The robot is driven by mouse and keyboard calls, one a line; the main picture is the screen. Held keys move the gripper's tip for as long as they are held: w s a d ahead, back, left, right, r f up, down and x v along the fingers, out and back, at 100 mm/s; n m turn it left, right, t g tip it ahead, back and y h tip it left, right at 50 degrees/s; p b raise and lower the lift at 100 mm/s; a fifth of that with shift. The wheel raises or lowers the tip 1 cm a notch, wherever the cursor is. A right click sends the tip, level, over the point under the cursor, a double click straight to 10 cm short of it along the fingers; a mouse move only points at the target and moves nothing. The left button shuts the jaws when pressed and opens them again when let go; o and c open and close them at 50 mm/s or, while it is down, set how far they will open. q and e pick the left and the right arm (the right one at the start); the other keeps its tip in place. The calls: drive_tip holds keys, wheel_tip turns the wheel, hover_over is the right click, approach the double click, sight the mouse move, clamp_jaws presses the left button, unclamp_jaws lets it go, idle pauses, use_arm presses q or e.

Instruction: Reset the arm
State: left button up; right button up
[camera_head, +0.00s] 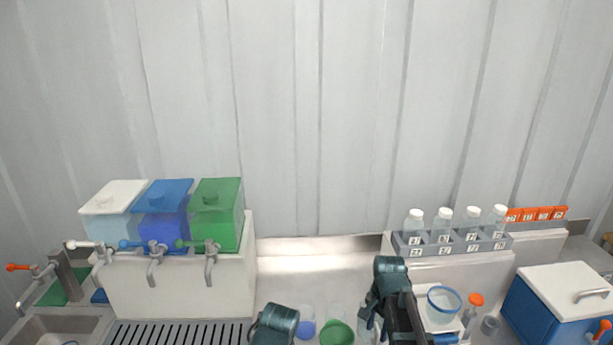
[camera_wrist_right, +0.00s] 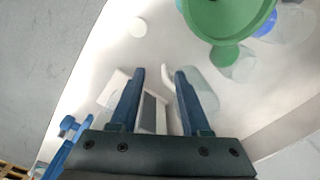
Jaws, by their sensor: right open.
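My right gripper shows in the wrist view (camera_wrist_right: 160,76) with its two blue fingers apart and nothing held between them. A pale holder with a grey panel lies beneath and between the fingers, seemingly below them. In the head view my right arm rises from the bottom, right of centre, its dark teal wrist over the bench; its fingers are hard to make out there. A dark teal part of my left arm shows at the bottom centre; the left gripper is out of the picture.
A green bowl-like vessel (camera_head: 337,332) stands between my arms; the wrist view shows it too (camera_wrist_right: 222,18). A rack (camera_head: 455,243) of capped bottles stands right, beside a blue cooler box (camera_head: 545,315). White, blue and green tanks (camera_head: 216,216) stand left. The back wall area is clear.

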drive_tip(key=s+a+n, duration=0.4)
drive_tip(key=s+n, duration=0.5)
drive_tip(key=n, duration=0.1)
use_arm(q)
wheel_tip(320, 180, down, 5)
drive_tip(key=b, duration=0.4)
drive_tip(key=shift+r+b, duration=0.2)
drive_tip(key=shift+b, duration=0.1)
use_arm(e)
drive_tip(key=s+a+f+n, duration=0.2)
drive_tip(key=a, duration=0.3)
drive_tip(key=s+a+f+n+h, duration=0.1)
drive_tip(key=s+a+f+n, duration=0.1)
drive_tip(key=a, duration=0.4)
drive_tip(key=shift+s+f+n+g, duration=0.25)
drive_tip(key=shift+s+n+g, duration=0.05)
drive_tip(key=shift+s, duration=0.55)
